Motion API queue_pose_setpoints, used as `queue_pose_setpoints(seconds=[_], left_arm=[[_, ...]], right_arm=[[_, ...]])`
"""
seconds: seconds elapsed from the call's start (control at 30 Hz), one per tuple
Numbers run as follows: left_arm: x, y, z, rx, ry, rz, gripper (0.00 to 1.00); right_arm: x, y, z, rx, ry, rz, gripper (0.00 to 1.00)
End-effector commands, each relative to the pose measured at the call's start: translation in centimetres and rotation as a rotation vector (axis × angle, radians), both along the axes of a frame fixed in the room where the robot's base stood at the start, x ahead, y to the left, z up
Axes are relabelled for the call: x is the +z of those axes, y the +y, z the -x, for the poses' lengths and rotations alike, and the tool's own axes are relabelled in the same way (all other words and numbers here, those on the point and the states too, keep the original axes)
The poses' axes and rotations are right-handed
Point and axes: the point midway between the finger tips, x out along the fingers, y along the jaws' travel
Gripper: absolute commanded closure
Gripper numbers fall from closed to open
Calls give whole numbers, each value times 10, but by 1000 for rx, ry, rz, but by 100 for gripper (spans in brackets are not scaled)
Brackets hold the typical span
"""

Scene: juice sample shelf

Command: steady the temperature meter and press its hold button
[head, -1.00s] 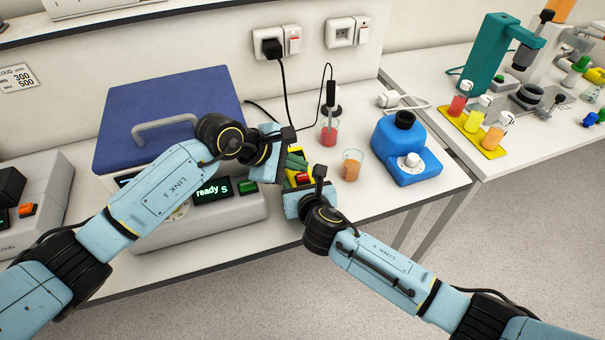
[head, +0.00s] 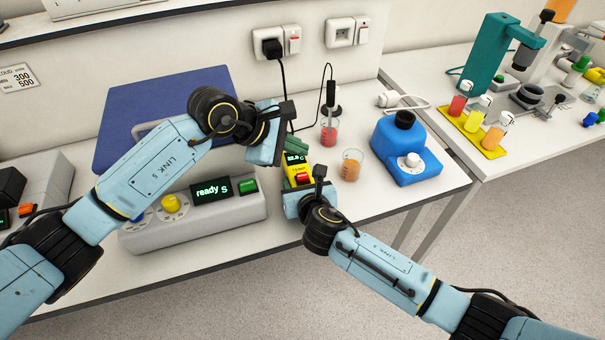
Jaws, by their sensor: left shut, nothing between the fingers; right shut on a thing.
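The temperature meter (head: 292,170) is yellow, with a small lit display at its upper part and a red button (head: 302,178) lower down. It stands on the white bench in the head view. My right gripper (head: 305,186) is shut on its near end, and its fingers hide part of the meter. My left gripper (head: 284,150) is shut and empty. It is just above and left of the meter's far end, apart from the red button. The lettering on the meter is too small to read surely.
A grey device with a "ready" display (head: 212,191) and a blue-lidded box (head: 120,120) stand left.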

Motion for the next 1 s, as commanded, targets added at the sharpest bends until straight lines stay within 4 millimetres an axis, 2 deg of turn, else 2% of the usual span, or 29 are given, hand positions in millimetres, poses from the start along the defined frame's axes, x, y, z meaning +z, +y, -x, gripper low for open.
queue_pose_setpoints(seconds=[0.37,0.4,0.57,0.87,1.0], left_arm=[[-1,0,0,1,1,0,100],[-1,0,0,1,1,0,100],[-1,0,0,1,1,0,100],[0,0,0,1,1,0,100],[0,0,0,1,1,0,100]], right_arm=[[-1,0,0,-1,2,2,83],[-1,0,0,-1,2,2,45],[-1,0,0,0,1,0,24],[0,0,1,0,0,0,24],[3,-2,8,0,0,0,24]])
